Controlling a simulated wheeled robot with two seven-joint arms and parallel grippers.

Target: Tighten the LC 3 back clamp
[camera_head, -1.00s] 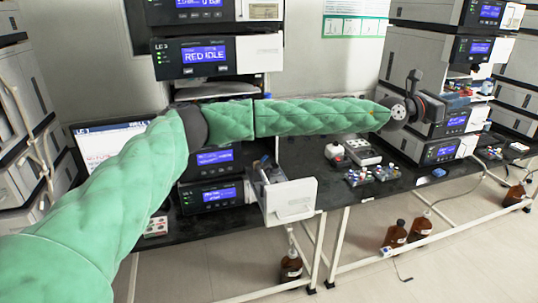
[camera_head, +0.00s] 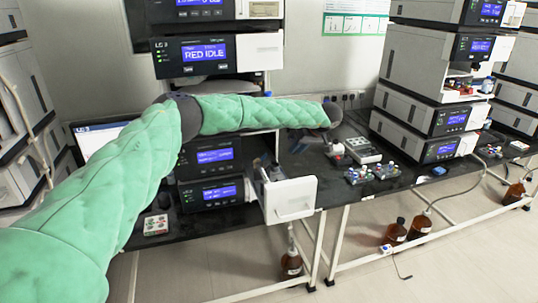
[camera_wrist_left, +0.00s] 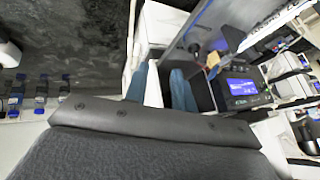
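The LC 3 stack (camera_head: 205,56) stands left of centre in the head view, its upper screen reading RED IDLE. A white-fronted drawer (camera_head: 292,199) sticks out low on the stack. Small fittings show on its open side, but I cannot pick out the back clamp for sure. My right gripper is not in view.
The black bench (camera_head: 340,185) holds a grey device (camera_head: 362,150) and several small bottles (camera_head: 372,173) right of the drawer. Another stack (camera_head: 425,115) stands further right. Brown bottles (camera_head: 395,232) stand on the floor. The green arm crosses in front of the LC 3 stack.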

